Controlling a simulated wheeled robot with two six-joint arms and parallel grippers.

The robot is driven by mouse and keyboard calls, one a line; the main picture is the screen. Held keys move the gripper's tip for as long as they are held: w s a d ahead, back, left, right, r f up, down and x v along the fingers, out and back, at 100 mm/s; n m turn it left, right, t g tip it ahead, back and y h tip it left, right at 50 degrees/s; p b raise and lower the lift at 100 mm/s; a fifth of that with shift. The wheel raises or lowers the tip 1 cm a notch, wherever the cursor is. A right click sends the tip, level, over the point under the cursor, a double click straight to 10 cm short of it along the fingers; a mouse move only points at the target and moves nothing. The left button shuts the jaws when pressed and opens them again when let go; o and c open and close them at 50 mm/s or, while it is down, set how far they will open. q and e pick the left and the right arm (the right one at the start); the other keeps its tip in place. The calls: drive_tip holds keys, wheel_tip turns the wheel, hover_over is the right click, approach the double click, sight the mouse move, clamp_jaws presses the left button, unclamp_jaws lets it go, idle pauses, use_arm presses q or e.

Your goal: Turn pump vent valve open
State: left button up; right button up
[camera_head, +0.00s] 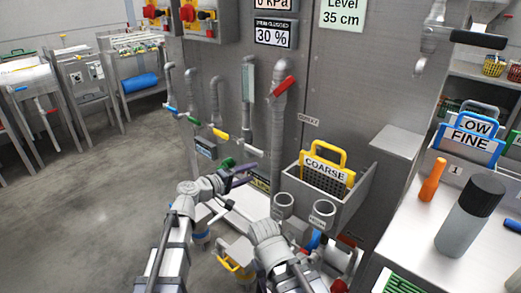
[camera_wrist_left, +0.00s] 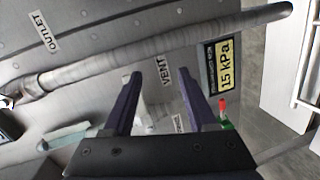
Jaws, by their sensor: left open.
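My left gripper (camera_head: 252,173) is open and empty, its purple fingers pointing toward the grey panel. In the left wrist view the fingers (camera_wrist_left: 148,72) straddle a pale, blurred part (camera_wrist_left: 146,116) that may be piping. A small red and green part (camera_wrist_left: 223,108) lies right of the right finger. I cannot tell which part is the vent valve handle, or its position. In the head view the gripper hides part of the panel behind it. My right gripper is not visible; only its arm shows.
A thick grey pipe (camera_wrist_left: 150,45) crosses beyond the fingertips in the wrist view, near a 15 kPa display (camera_wrist_left: 224,62). In the head view a red-handled pipe (camera_head: 283,87) and a bin (camera_head: 352,198) with a COARSE basket (camera_head: 327,174) stand right of my left gripper.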

sight(253, 152)
use_arm(q)
drive_tip(key=w+r+n+t, duration=0.1)
drive_tip(key=r, duration=0.1)
drive_tip(key=w+a+r+n+t, duration=0.1)
drive_tip(key=w+r, duration=0.1)
drive_tip(key=shift+w+n+t+h, duration=0.3)
drive_tip(key=shift+n, duration=0.1)
drive_tip(key=x, duration=0.7)
drive_tip(key=shift+w+d, duration=0.3)
drive_tip(key=shift+d, duration=0.05)
clamp_jaws()
idle(0.8)
